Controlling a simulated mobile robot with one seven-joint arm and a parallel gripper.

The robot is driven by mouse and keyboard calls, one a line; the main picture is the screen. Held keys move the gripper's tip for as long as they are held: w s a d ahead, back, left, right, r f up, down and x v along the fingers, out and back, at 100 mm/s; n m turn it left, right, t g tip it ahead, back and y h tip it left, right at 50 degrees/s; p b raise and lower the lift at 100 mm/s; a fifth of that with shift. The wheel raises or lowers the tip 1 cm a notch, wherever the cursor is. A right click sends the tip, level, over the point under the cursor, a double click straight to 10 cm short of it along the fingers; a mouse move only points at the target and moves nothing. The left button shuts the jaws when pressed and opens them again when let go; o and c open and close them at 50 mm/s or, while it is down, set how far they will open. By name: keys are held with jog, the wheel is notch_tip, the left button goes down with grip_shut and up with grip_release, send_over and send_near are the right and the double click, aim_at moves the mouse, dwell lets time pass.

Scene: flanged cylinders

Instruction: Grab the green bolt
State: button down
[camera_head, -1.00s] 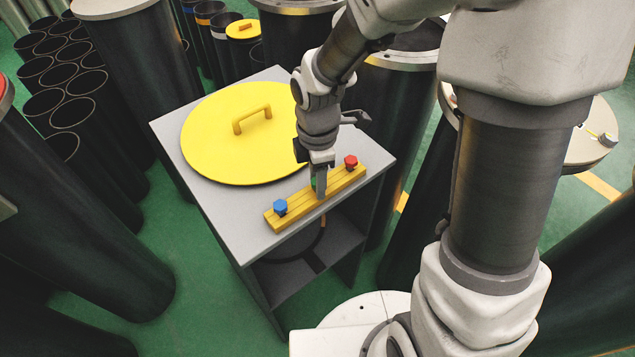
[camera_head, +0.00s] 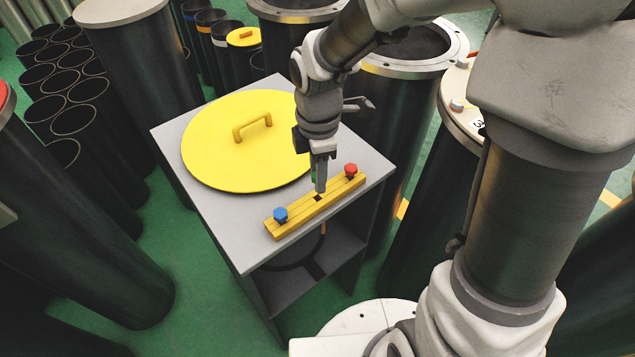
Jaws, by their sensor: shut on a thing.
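My gripper (camera_head: 319,186) points down over the middle of the yellow block (camera_head: 298,216). It is shut on the green bolt (camera_head: 313,176). Only a sliver of green shows beside the fingers; the rest of the bolt is hidden by them. A dark empty hole shows in the block just below the fingertips. The blue bolt (camera_head: 280,214) stands at the block's left end and the red bolt (camera_head: 351,170) at its right end.
The block lies along the front edge of a small grey table (camera_head: 215,225). A round yellow lid with a handle (camera_head: 215,165) lies behind it. Tall dark flanged cylinders (camera_head: 120,60) stand close around the table. Bare grey tabletop shows left of the block.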

jog(key=s+d+r, duration=0.5)
jog(key=d+r, duration=0.1)
jog(key=d, duration=0.4)
jog(key=shift+d+r, duration=0.25)
jog(key=shift+r, duration=0.1)
jog(key=shift+f, duration=0.1)
